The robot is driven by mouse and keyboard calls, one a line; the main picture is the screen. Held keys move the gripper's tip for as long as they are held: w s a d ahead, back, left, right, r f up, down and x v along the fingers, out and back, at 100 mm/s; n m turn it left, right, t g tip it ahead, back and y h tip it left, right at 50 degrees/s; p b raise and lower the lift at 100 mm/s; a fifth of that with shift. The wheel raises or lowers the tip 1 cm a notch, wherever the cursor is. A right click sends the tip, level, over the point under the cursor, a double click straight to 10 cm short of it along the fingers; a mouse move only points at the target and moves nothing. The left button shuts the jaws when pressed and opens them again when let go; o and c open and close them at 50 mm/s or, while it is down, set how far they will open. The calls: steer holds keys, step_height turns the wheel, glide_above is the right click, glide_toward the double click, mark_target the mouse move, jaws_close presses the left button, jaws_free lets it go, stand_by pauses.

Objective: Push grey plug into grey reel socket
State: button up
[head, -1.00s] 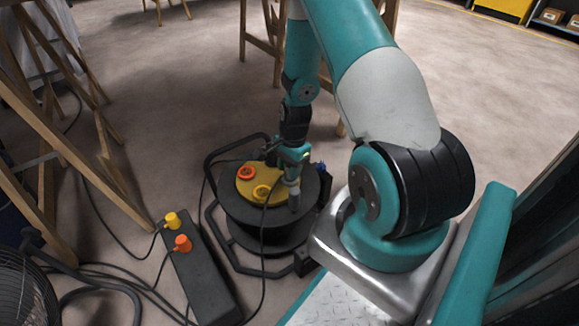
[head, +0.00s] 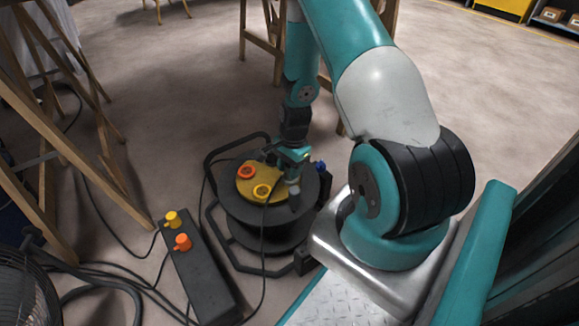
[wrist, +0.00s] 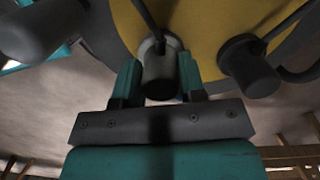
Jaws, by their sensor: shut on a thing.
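The reel (head: 262,213) stands on the floor with a yellow face (head: 262,177) on top. In the wrist view my gripper (wrist: 159,66) has its teal fingers on either side of the grey plug (wrist: 159,80) and is shut on it. The grey reel socket (wrist: 146,48) shows as a pale ring around the plug's far end, against the yellow face. The plug hides most of the socket, and I cannot tell how deep it sits. In the head view my gripper (head: 291,158) is low over the reel's far right side; the grey plug is not clear there.
An orange socket (head: 246,172) and a yellow socket (head: 262,192) are on the reel face. A dark plug (wrist: 250,68) with a cable is close right of my gripper. A black power strip (head: 203,277) with yellow and orange plugs lies left. Wooden trestles (head: 85,130) and cables are nearby.

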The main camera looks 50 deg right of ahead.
steer(key=shift+f, duration=0.3)
steer(key=o, duration=1)
steer(key=shift+c, duration=0.2)
steer(key=shift+r, duration=0.1)
step_height(320, 180, up, 17)
steer(key=d+p, duration=0.2)
steer(key=p, duration=0.6)
steer(key=shift+r, duration=0.1)
